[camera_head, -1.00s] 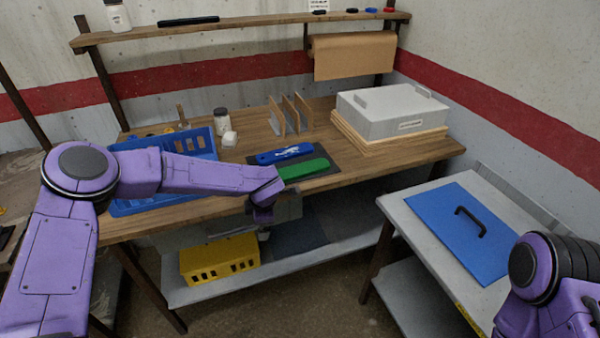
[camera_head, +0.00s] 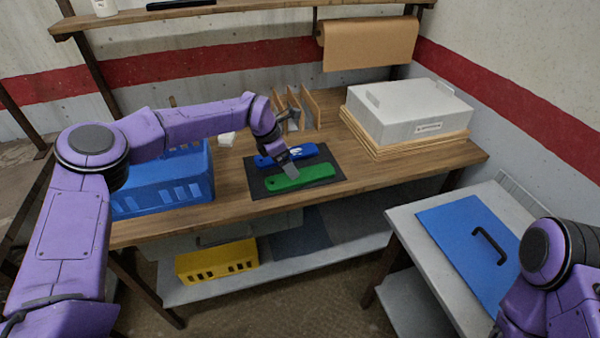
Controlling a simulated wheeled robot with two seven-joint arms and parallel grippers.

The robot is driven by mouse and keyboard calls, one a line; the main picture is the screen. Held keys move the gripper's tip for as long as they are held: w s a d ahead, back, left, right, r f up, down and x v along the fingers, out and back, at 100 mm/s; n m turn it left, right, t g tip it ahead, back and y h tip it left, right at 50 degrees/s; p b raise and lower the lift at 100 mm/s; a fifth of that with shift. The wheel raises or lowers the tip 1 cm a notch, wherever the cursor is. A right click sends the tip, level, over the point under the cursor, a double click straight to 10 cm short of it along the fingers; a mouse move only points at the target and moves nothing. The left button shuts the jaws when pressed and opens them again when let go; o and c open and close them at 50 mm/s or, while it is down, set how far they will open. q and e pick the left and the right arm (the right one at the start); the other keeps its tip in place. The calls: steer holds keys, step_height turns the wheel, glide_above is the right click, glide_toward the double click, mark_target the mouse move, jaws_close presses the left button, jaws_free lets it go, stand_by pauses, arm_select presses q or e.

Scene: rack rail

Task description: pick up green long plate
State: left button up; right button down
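The green long plate (camera_head: 308,176) lies on a dark mat (camera_head: 262,188) near the front edge of the wooden workbench. A blue plate (camera_head: 307,151) lies just behind it on the same mat. My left gripper (camera_head: 291,170) points down over the left part of the green plate, with its tip at or just above it. I cannot tell whether it touches the plate, or whether its fingers are open or shut. The arm hides part of the blue plate. My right arm shows at the lower right, but its gripper is out of view.
A blue crate (camera_head: 170,190) stands at the left of the bench. Upright wooden dividers (camera_head: 311,107) stand behind the mat. A grey case (camera_head: 412,112) sits on boards at the right. A side table with a blue panel (camera_head: 468,245) stands at the right front.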

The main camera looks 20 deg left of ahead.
mark_target(301, 175)
arm_select(q)
steer(key=p+x, duration=0.1)
steer(key=x, duration=0.1)
steer(key=d+p+x, duration=0.1)
steer(key=x, duration=0.2)
steer(key=shift+w+d+p, duration=0.15)
steer(key=shift+w+p, duration=0.15)
steer(key=shift+p, duration=0.1)
steer(key=shift+f, duration=0.45)
steer(key=c, duration=1.3)
steer(key=shift+c, duration=0.2)
